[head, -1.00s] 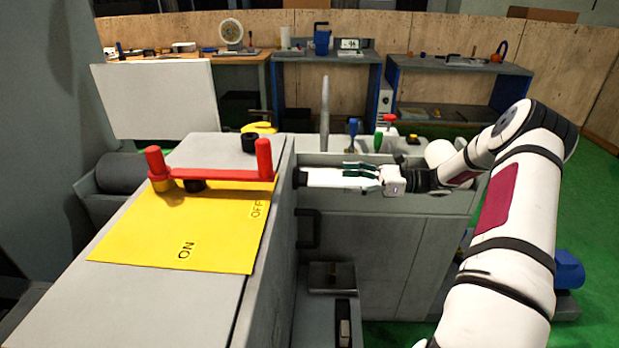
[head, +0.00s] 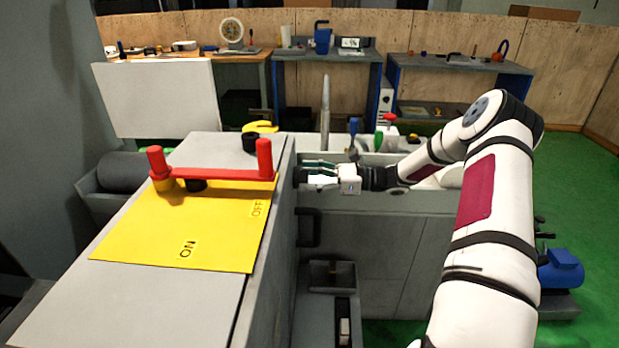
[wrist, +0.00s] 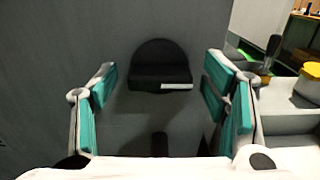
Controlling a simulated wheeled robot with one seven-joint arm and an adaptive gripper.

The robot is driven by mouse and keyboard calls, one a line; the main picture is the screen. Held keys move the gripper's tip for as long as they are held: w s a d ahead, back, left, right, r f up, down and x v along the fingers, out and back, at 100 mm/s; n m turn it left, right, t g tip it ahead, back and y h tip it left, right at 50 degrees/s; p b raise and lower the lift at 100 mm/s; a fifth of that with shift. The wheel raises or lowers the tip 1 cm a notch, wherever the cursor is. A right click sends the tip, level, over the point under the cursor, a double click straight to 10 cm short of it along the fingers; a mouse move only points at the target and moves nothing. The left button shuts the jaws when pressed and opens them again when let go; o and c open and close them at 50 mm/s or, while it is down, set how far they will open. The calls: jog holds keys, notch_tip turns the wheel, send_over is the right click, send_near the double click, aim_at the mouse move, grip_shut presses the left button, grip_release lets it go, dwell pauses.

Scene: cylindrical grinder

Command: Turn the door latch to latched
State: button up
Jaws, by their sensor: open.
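The door latch (wrist: 160,66) is a black round knob with a raised, roughly level bar and a white mark at its right end. It sits on a dark grey panel, in the upper middle of the wrist view. In the head view it shows only as a small dark piece (head: 299,176) on the right side of the grey cabinet. My gripper (head: 312,173) is open and empty, close to that side. In the wrist view its green-padded fingers (wrist: 158,88) stand left and right of the latch, apart from it.
A red handle (head: 225,174) sits over a yellow ON/OFF plate (head: 180,225) on the cabinet top. A black pull handle (head: 309,228) is below the latch. Blue and red-topped levers (head: 353,135) stand behind my gripper. A small open tray (head: 332,275) lies lower down.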

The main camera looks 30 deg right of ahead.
jog(key=c, duration=1.2)
jog(key=shift+o, duration=0.2)
jog(key=shift+n, duration=0.3)
jog(key=shift+s+f+n, duration=0.1)
jog(key=shift+f+n, duration=0.05)
jog(key=shift+n, duration=4.15)
jog(key=shift+s+f+n, duration=0.1)
jog(key=shift+n, duration=4.2)
jog(key=o, duration=1.2)
jog(key=shift+a, duration=0.1)
jog(key=shift+c, duration=0.2)
